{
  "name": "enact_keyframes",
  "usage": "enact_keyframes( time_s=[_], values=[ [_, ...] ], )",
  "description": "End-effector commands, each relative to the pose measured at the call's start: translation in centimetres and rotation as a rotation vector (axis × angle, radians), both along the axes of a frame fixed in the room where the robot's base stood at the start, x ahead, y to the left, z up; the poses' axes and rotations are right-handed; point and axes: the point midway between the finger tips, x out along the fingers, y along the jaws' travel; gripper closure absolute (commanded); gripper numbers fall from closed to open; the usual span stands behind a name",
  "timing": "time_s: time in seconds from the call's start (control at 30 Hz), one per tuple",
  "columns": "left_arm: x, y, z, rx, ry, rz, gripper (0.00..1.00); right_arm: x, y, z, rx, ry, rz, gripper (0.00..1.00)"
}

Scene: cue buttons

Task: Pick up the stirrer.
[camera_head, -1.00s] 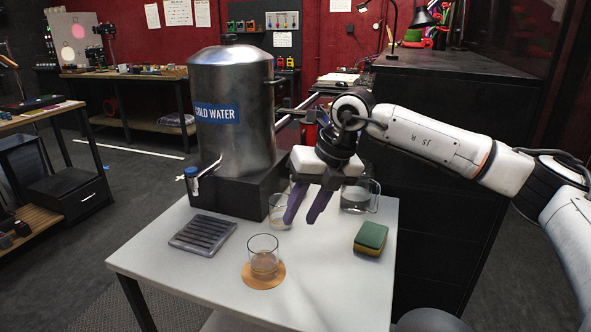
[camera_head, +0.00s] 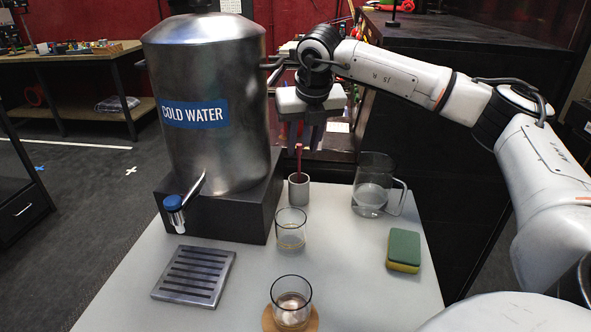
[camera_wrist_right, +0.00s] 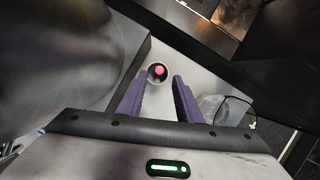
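The stirrer (camera_head: 299,159) is a thin red stick standing upright in a small grey cup (camera_head: 299,188) behind the glasses, right of the dispenser. In the right wrist view its pink-red top (camera_wrist_right: 159,71) shows inside the round cup, ahead of and between my fingers. My right gripper (camera_head: 308,146) is above the cup, fingers pointing down, close to the stirrer's upper end. In the right wrist view the purple fingers (camera_wrist_right: 160,88) are apart with nothing between them. My left gripper is not in view.
A steel cold water dispenser (camera_head: 215,110) on a black base stands left of the cup. A glass pitcher (camera_head: 370,197) stands right. Two glasses (camera_head: 290,230), a drip tray (camera_head: 194,274) and a sponge (camera_head: 403,250) are nearer. The table's (camera_head: 345,270) middle right is clear.

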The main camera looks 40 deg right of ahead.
Motion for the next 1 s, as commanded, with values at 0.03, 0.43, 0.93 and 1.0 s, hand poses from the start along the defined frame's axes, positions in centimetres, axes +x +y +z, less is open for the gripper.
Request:
enact_keyframes(
  time_s=[0.03, 0.43, 0.93, 1.0],
  values=[
    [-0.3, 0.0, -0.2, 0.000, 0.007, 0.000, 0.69, 0.1, 0.0, -0.4, -0.001, 0.002, 0.001, 0.68],
    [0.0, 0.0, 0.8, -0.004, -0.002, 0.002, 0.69, 1.8, -0.8, -4.8, -0.001, 0.003, 0.001, 0.68],
    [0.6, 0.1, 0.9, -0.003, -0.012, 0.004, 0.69, 2.1, -1.0, -5.6, 0.000, 0.000, 0.001, 0.97],
    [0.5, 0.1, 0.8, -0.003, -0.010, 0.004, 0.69, 2.1, -1.0, -5.6, 0.000, 0.000, 0.001, 1.00]
  ],
)
